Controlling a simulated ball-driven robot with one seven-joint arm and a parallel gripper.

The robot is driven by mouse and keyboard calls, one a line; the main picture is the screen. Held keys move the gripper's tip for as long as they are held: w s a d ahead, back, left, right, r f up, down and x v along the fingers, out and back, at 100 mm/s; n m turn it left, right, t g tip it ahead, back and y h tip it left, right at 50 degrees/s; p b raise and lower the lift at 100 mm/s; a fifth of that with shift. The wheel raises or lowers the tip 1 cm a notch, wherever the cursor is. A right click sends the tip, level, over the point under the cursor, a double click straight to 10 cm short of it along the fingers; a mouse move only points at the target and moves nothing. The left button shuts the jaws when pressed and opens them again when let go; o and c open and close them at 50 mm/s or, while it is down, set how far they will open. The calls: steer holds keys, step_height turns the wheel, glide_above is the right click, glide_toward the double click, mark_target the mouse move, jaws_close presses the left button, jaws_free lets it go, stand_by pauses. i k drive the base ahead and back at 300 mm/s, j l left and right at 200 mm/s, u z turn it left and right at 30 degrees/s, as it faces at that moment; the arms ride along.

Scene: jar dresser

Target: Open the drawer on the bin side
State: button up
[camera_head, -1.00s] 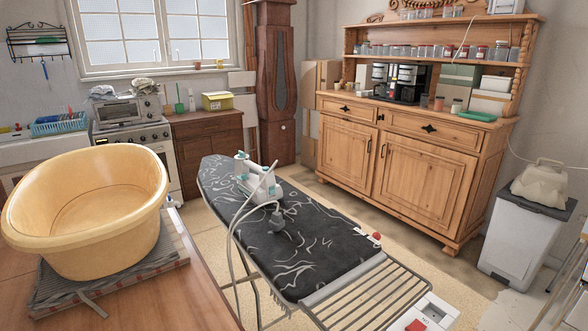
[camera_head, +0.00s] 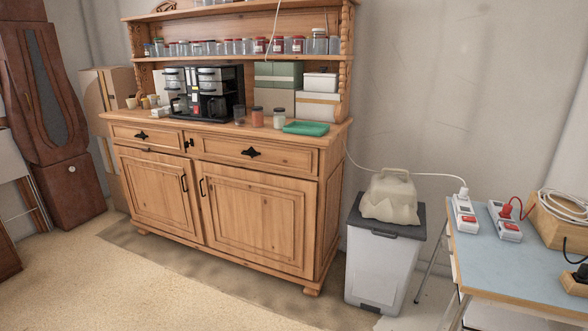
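The wooden dresser (camera_head: 259,188) stands against the wall in the middle of the view. The drawer on the bin side (camera_head: 285,157) is the right one of two in the row under its top. It looks shut and has a dark handle (camera_head: 251,152) at the middle of its front. The left drawer (camera_head: 165,138) also looks shut. The bin (camera_head: 381,267), white with a dark lid, stands on the floor just right of the dresser. My gripper is not in view.
A crumpled beige bag (camera_head: 391,197) sits on the bin. A blue-topped table (camera_head: 510,262) with power strips stands at the right. A coffee machine (camera_head: 207,92), jars and a green tray (camera_head: 306,128) stand on the dresser top. The floor (camera_head: 170,290) before the dresser is clear.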

mark_target(293, 158)
steer(key=i+u, duration=0.1)
steer(key=i, duration=0.45)
steer(key=i+l+u, duration=0.15)
steer(key=i, duration=0.4)
steer(key=i+u, duration=0.1)
steer(key=i, duration=0.45)
